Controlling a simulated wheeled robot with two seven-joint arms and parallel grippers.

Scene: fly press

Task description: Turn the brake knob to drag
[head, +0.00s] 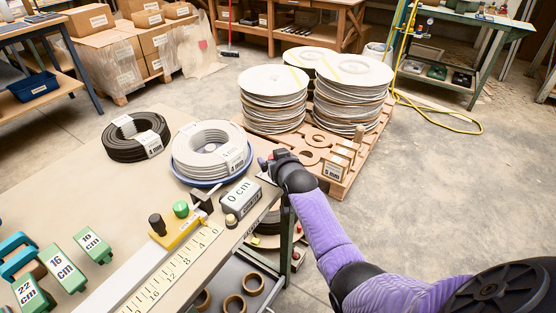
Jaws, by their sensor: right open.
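I cannot tell for sure which part is the brake knob; no drag marking is readable. A black knob (156,222) stands on the yellow block of the measuring stop, and a green knob (181,209) is beside it. A coil of pale hose (211,148) lies on a blue round dish (183,176) at the table's far edge. My right gripper (266,163) is open at the table's far right corner, just right of the dish. It is small in view, and the wrist hides what is directly behind it. My left gripper is out of view.
A ruler (170,272) runs along the table edge. A dark coil (136,137) and green length blocks (62,268) lie at left. Stacked white discs (273,97) stand on a pallet behind.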

